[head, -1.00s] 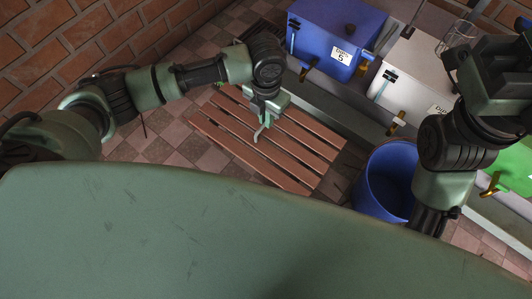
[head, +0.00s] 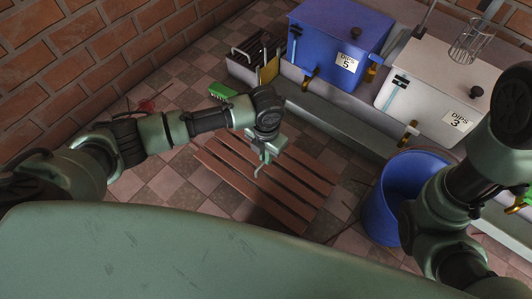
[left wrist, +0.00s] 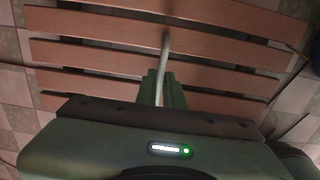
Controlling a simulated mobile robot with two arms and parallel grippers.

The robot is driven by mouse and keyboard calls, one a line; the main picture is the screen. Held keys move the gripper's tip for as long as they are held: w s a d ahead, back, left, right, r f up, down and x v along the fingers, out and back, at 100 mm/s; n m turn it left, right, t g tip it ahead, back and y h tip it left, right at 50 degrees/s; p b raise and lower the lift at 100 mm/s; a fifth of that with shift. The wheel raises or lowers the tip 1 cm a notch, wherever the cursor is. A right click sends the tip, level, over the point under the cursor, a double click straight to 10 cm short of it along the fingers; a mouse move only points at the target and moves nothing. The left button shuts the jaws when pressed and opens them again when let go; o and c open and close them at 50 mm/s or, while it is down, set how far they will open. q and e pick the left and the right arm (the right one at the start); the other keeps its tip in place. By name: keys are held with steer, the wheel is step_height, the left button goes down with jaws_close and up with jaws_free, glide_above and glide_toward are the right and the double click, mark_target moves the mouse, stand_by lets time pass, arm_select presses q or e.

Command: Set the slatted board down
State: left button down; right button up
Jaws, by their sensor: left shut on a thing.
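The slatted board (head: 293,192), reddish-brown with several parallel slats, is low over the tiled floor in front of me, roughly level. I cannot tell whether it touches the floor. My left gripper (head: 262,163) is above its middle, shut on a thin grey bent handle that rises from the board. In the left wrist view the slats (left wrist: 215,53) run across the picture, and the grey handle (left wrist: 165,55) runs into the gripper (left wrist: 163,90). The fingertips are partly hidden by the wrist housing. My right arm shows at the right, but its gripper is out of view.
A blue bucket (head: 385,205) stands right of the board. A blue box (head: 335,45) and a white box (head: 435,90) with taps stand on a ledge (head: 330,128) behind. A green brush-like thing (head: 222,91) lies beyond the arm.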

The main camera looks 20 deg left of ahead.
arm_select(q)
steer(key=shift+f+b, duration=0.3)
steer(key=shift+f, duration=0.1)
step_height(320, 180, down, 3)
steer(key=shift+f+b, duration=0.1)
steer(key=shift+b, duration=1)
steer(key=c, duration=1.8)
jaws_free()
steer(key=shift+f, duration=0.1)
steer(key=shift+o, duration=1.4)
